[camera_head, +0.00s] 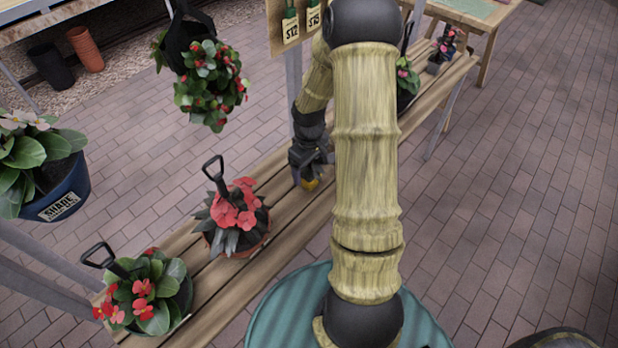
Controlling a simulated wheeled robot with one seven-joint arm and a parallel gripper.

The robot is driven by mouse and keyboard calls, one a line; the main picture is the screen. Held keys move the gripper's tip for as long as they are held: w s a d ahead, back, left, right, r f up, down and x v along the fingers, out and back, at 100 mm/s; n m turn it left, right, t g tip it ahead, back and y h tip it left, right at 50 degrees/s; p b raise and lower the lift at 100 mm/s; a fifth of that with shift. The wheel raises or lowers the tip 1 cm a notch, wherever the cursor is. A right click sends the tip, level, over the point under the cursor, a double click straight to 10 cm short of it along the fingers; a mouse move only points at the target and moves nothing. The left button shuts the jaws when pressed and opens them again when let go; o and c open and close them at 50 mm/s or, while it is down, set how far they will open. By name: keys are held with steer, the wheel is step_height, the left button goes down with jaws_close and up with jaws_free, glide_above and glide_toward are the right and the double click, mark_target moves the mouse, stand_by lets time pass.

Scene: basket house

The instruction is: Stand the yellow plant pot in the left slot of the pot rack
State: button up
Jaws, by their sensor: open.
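My gripper (307,176) points down over the middle of the slatted wooden bench, behind my own arm. It is open. No whole yellow pot shows. I cannot make out a pot rack with slots; my arm hides part of the bench.
The wooden bench (283,213) bears a red-flowered plant (236,218), another potted plant (150,295) at front left and more plants farther back. A hanging plant (210,85) and a blue pot (66,192) are at left. Brick floor (520,190) is open at right.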

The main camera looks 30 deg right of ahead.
mark_target(309, 172)
steer(key=shift+f+b, duration=0.3)
steer(key=shift+f, duration=2.3)
steer(key=c, duration=1.2)
steer(key=shift+r, duration=0.15)
step_height(309, 172, up, 10)
steer(key=shift+f+p, duration=0.1)
steer(key=shift+p, duration=0.55)
steer(key=shift+w, duration=0.1)
